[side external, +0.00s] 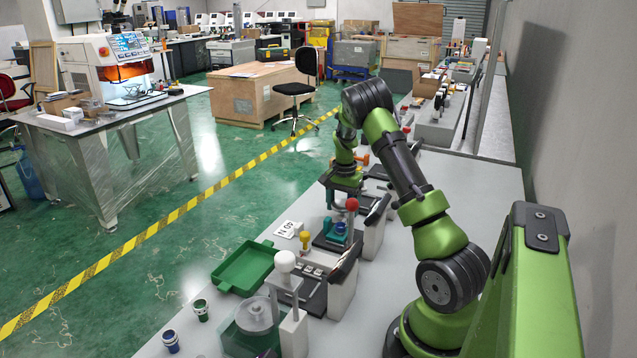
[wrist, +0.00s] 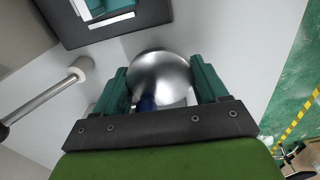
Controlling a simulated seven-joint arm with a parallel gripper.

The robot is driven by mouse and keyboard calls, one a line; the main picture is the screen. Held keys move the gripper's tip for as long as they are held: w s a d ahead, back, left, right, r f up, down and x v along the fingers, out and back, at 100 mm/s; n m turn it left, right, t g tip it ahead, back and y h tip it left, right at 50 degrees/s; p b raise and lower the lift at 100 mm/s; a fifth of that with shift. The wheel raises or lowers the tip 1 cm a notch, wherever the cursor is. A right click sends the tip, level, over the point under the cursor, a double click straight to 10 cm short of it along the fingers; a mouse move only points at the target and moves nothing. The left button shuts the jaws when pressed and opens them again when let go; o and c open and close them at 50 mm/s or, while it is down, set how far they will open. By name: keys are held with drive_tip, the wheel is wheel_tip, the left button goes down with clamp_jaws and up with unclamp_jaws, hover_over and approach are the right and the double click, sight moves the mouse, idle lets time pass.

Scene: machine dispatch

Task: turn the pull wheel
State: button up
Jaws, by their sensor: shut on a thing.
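My gripper (wrist: 158,75) shows in the wrist view with a teal finger on either side of a shiny silver round part (wrist: 163,78), which looks like the pull wheel. The fingers are shut on it. A dark blue piece (wrist: 147,103) shows at its lower edge, near the gripper body. In the side view my gripper (side external: 343,197) points down at the far part of the row of stations on the bench. The silver part is mostly hidden there by the gripper and the things around it.
In the wrist view a metal lever with a pale knob (wrist: 80,68) lies left, and a dark station plate (wrist: 75,30) above. In the side view a red-knobbed lever (side external: 352,204) stands near the gripper. A green tray (side external: 247,266) and a white-knobbed station (side external: 285,262) stand nearer.

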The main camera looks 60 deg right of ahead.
sight(343, 204)
drive_tip(key=shift+m, duration=0.6)
drive_tip(key=o, duration=1)
drive_tip(key=shift+o, duration=0.2)
wheel_tip(343, 204, up, 17)
